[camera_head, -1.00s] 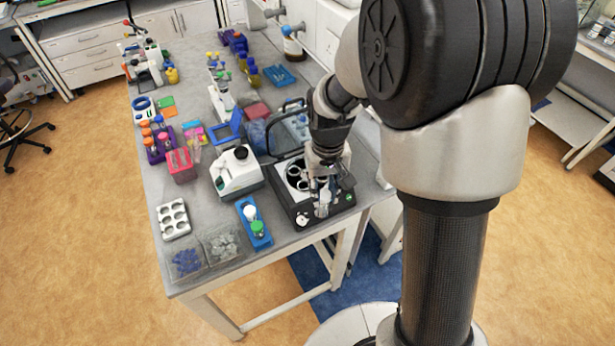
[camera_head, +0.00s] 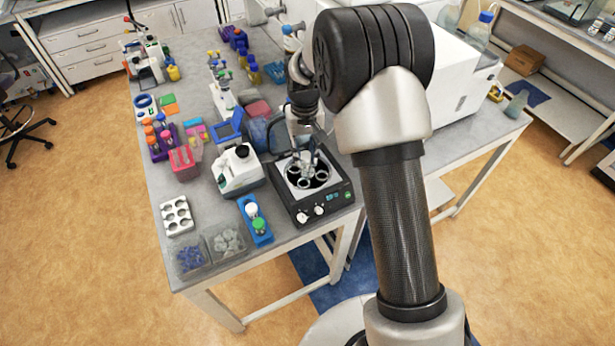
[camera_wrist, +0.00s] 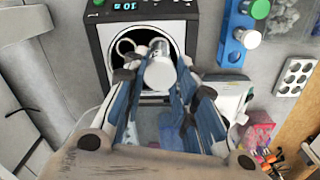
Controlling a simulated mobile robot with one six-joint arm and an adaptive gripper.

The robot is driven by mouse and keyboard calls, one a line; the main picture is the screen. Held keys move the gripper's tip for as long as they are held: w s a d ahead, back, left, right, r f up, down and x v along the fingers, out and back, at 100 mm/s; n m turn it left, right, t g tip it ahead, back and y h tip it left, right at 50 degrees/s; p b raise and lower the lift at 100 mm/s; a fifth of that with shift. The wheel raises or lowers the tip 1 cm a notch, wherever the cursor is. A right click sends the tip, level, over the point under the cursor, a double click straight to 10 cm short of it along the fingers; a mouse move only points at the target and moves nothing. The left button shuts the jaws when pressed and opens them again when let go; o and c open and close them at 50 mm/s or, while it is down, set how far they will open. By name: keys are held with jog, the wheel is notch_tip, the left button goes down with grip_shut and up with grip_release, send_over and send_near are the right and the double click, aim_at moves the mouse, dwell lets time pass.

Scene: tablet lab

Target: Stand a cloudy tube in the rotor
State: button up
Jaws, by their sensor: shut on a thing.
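My gripper (camera_head: 306,160) is over the back part of the rotor (camera_head: 304,186) of the dark centrifuge (camera_head: 330,205). In the wrist view the fingers (camera_wrist: 156,82) are shut on a pale, whitish tube (camera_wrist: 160,69), seen nearly end-on. The tube overlaps the round rotor bowl beside a ring-shaped holder (camera_wrist: 125,47). The fingers hide part of the tube, and I cannot tell whether its lower end is inside a holder. Several ring holders show in the rotor in the head view.
A blue rack (camera_head: 264,238) with white-capped and green-capped tubes stands left of the centrifuge. A white instrument (camera_head: 238,176) stands close on its left. The open lid (camera_head: 262,135) rises behind. A white six-hole block (camera_head: 177,217) and clear bins sit at the front left.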

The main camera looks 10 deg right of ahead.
jog(key=shift+w+a, duration=0.1)
jog(key=shift+w, duration=0.75)
jog(key=shift+f, duration=0.1)
jog(key=shift+f+b, duration=1.05)
jog(key=shift+f, duration=0.7)
jog(key=shift+f+b, duration=0.35)
jog(key=shift+f, duration=0.15)
jog(key=shift+f, duration=0.2)
jog(key=shift+f+b, duration=0.45)
jog(key=shift+f, duration=0.05)
jog(key=shift+f, duration=0.35)
